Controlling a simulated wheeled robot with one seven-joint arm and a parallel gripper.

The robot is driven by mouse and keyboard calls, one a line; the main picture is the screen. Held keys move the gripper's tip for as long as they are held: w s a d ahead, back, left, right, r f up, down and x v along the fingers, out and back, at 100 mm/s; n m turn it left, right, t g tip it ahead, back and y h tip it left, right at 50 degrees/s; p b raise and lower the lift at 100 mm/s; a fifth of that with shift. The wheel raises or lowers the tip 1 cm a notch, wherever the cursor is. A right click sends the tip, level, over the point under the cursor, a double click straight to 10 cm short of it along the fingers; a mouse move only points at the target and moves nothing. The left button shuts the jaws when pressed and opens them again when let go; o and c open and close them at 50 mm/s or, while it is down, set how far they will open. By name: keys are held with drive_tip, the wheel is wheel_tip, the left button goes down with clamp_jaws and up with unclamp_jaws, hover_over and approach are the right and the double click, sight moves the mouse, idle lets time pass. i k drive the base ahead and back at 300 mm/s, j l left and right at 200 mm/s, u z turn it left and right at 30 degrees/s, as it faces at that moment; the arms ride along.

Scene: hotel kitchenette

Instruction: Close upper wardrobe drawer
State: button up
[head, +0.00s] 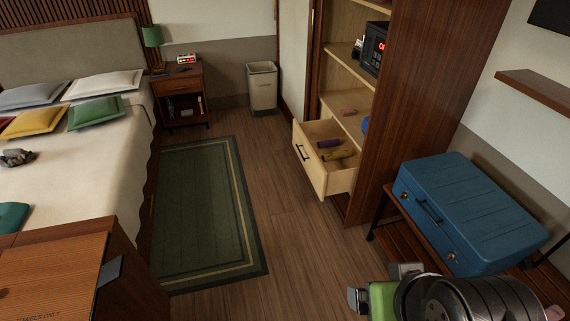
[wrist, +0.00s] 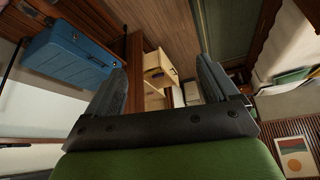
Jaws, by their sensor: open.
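The wardrobe drawer (head: 318,181) is pulled out from the wardrobe (head: 425,90) in the head view. It is pale wood with a dark bar handle (head: 303,152) on its front. The drawer also shows small and tilted in the wrist view (wrist: 158,70), seen between my fingers. My gripper (wrist: 162,78) is open and empty. In the head view my gripper (head: 381,284) is at the lower right, well short of the drawer and not touching it.
A blue suitcase (head: 465,210) rests on a luggage rack right of the drawer. A wooden shelf (head: 538,90) juts from the right wall. The bed (head: 85,160) and green rug (head: 200,215) lie left. Wooden floor (head: 300,245) before the drawer is clear.

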sight(333, 177)
drive_tip(key=i+u, duration=0.5)
drive_tip(key=i+l+u, duration=0.25)
drive_tip(key=i+u, duration=0.25)
drive_tip(key=i+l+u, duration=0.35)
drive_tip(key=u, duration=0.15)
drive_tip(key=i+l+u, duration=0.6)
drive_tip(key=l+u, duration=0.4)
drive_tip(key=l, duration=0.15)
